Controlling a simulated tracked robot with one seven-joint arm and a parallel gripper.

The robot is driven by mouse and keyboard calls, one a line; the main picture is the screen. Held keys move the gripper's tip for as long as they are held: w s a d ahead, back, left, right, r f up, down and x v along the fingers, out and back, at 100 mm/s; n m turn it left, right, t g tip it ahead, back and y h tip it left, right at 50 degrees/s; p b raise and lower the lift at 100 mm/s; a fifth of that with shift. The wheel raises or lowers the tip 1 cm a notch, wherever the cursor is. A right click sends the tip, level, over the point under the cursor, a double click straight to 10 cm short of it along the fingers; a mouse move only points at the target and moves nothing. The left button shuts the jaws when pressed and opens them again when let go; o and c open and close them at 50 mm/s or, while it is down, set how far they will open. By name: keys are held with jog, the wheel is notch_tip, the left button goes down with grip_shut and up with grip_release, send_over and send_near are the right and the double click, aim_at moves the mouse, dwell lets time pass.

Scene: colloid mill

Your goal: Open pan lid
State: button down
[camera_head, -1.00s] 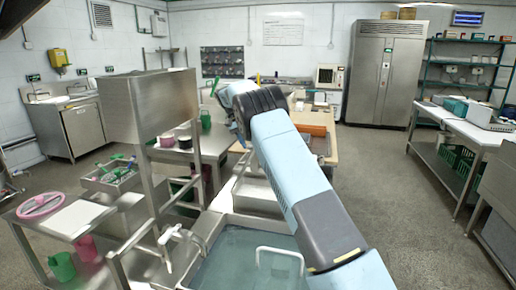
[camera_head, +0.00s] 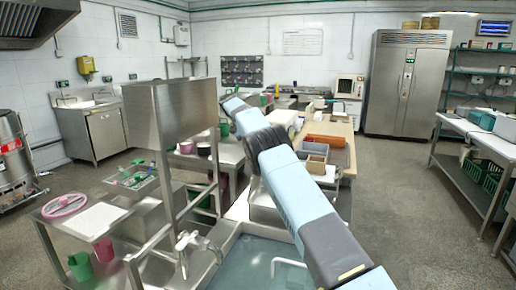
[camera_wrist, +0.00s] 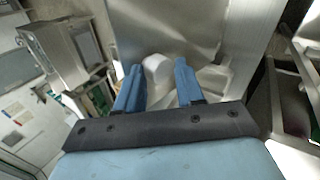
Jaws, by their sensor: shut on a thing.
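My gripper (camera_wrist: 158,90) shows in the wrist view as two blue fingers with a pale, rounded piece (camera_wrist: 158,68) between them. The fingers stand apart, closed on this piece. I cannot tell for sure whether it is a lid handle. A broad, shiny metal surface (camera_wrist: 195,25) lies just beyond the fingertips. No pan or lid can be clearly made out in either view. In the head view, my arm reaches forward over the sink, and its far end (camera_head: 236,104) is right of the tall steel box. The fingertips cannot be made out there.
The steel box (camera_head: 172,112) on its frame stands close left of my arm. A water-filled sink (camera_head: 250,262) with a tap (camera_head: 186,242) is below. A table with an orange tray (camera_head: 324,140) is beyond. Open floor (camera_head: 410,200) lies to the right.

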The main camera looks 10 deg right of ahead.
jog(key=shift+s+a+f, duration=0.1)
jog(key=shift+a+f, duration=0.25)
jog(key=shift+f, duration=0.25)
jog(key=shift+s+a+f, duration=0.1)
jog(key=shift+a+f, duration=0.2)
jog(key=shift+f, duration=0.3)
jog(key=c, duration=0.7)
grip_release()
jog(key=shift+w+f, duration=0.1)
jog(key=shift+c, duration=0.2)
jog(key=shift+r, duration=0.35)
jog(key=shift+c, duration=0.2)
jog(key=s+d+r, duration=0.2)
jog(key=s+r, duration=1.1)
jog(key=shift+s+d, duration=0.15)
jog(key=shift+s, duration=0.2)
